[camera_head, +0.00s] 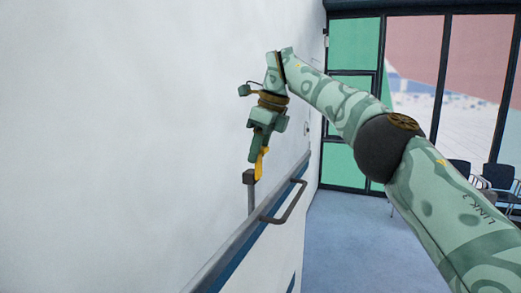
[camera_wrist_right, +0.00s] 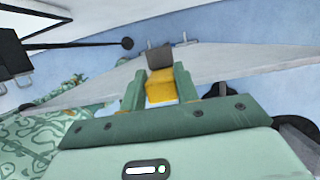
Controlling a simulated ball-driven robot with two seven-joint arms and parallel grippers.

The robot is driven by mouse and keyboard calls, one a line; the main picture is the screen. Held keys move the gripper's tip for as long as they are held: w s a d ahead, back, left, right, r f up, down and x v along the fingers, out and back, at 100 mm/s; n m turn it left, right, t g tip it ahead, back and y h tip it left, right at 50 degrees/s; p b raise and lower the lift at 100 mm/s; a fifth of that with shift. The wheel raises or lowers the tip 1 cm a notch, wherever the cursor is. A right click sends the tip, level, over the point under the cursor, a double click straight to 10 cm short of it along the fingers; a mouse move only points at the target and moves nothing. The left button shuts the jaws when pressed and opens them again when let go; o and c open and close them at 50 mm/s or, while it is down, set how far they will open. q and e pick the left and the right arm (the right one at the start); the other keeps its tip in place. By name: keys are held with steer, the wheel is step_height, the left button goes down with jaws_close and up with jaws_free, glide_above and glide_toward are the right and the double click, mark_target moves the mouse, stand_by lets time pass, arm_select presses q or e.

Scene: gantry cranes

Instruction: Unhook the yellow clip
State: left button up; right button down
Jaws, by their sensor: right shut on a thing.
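The yellow clip (camera_head: 261,165) hangs from the fingers of my right gripper (camera_head: 259,151) in the head view, close beside a dark block on a thin grey post (camera_head: 249,178). In the right wrist view, my right gripper (camera_wrist_right: 159,84) is shut on the yellow clip (camera_wrist_right: 161,90), with a finger on each side. The dark block (camera_wrist_right: 159,56) shows just beyond the clip there. I cannot tell whether the clip touches the block or is still hooked on something. My left gripper is in neither view.
A white panel with a grey and blue top edge (camera_head: 236,245) runs below the gripper. A dark bar handle (camera_head: 289,203) sticks out from it. A plain white wall (camera_head: 110,140) stands at the left. Blue floor (camera_head: 350,240) and chairs (camera_head: 497,177) lie at the right.

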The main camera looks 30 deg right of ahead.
steer(key=shift+f, duration=0.1)
stand_by(0.3)
steer(key=c, duration=1)
jaws_free()
steer(key=shift+w+a, duration=0.1)
steer(key=shift+c, duration=0.2)
steer(key=shift+d+r, duration=0.2)
steer(key=shift+r, duration=0.4)
steer(key=s+d+b, duration=0.7)
steer(key=s, duration=0.2)
steer(key=shift+d, duration=0.35)
steer(key=shift+s+d, duration=0.1)
steer(key=shift+d, duration=0.05)
steer(key=shift+f, duration=0.15)
